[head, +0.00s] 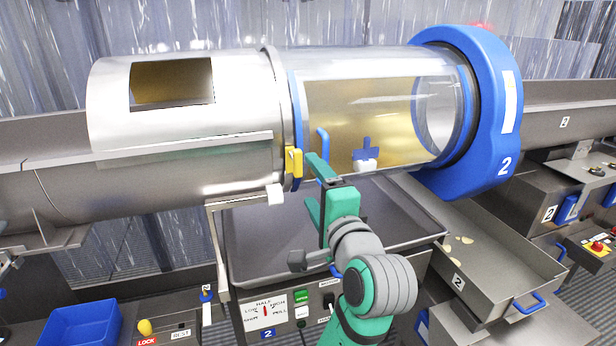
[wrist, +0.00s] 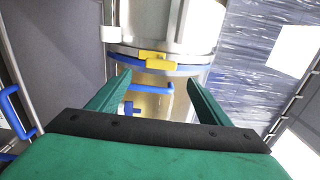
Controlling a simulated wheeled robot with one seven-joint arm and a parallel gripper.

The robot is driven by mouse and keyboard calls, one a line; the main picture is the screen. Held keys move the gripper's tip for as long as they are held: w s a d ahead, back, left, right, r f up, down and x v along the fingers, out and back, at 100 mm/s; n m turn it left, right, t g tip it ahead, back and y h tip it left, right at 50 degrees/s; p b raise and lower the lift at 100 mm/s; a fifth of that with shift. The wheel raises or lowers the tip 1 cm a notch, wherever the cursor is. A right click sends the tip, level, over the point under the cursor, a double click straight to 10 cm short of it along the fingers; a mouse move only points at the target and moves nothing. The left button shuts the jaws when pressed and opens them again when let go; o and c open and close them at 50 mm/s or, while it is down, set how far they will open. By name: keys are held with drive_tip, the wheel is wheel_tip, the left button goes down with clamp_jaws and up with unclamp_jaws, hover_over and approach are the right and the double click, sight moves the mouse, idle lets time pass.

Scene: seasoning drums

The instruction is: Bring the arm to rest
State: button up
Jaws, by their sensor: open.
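My gripper (head: 314,188) is open and empty. It is raised in front of the seasoning drum, near the joint between the metal part and the clear part. In the wrist view the two green fingers (wrist: 150,92) stand apart, with the drum between and beyond them. A yellow latch (head: 294,162) sits on the drum's blue ring, just left of the fingers; it also shows in the wrist view (wrist: 156,62). A blue handle (head: 323,150) on the clear cover is right by the fingertips. Whether the fingers touch it, I cannot tell.
A blue end ring (head: 494,110) marked 2 closes the drum's right end. Below the drum is a grey tray (head: 265,245) over a control panel (head: 272,311). A blue bin (head: 82,325) stands at lower left. An outfeed tray (head: 500,270) with a few chips lies at right.

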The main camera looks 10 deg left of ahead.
drive_tip(key=shift+s+d, duration=0.15)
drive_tip(key=shift+s, duration=0.15)
drive_tip(key=s+d+f+n+h, duration=0.1)
drive_tip(key=s+d+f+h, duration=0.15)
drive_tip(key=f, duration=0.85)
drive_tip(key=s+d+f+n+h, duration=0.2)
drive_tip(key=s+d+f, duration=0.2)
drive_tip(key=f, duration=0.8)
drive_tip(key=s+d+f+n+h, duration=0.1)
drive_tip(key=s+d+f+h, duration=0.2)
drive_tip(key=f, duration=0.8)
drive_tip(key=s+d+f+n, duration=0.1)
drive_tip(key=s+f+n, duration=0.1)
drive_tip(key=s+f, duration=0.45)
drive_tip(key=s+d+f+n, duration=0.2)
drive_tip(key=s+f, duration=0.1)
drive_tip(key=s, duration=0.6)
drive_tip(key=s+a+n+h, duration=0.1)
drive_tip(key=s+n, duration=0.3)
drive_tip(key=s, duration=1.3)
drive_tip(key=shift+a+r, duration=0.25)
drive_tip(key=shift+a, duration=0.15)
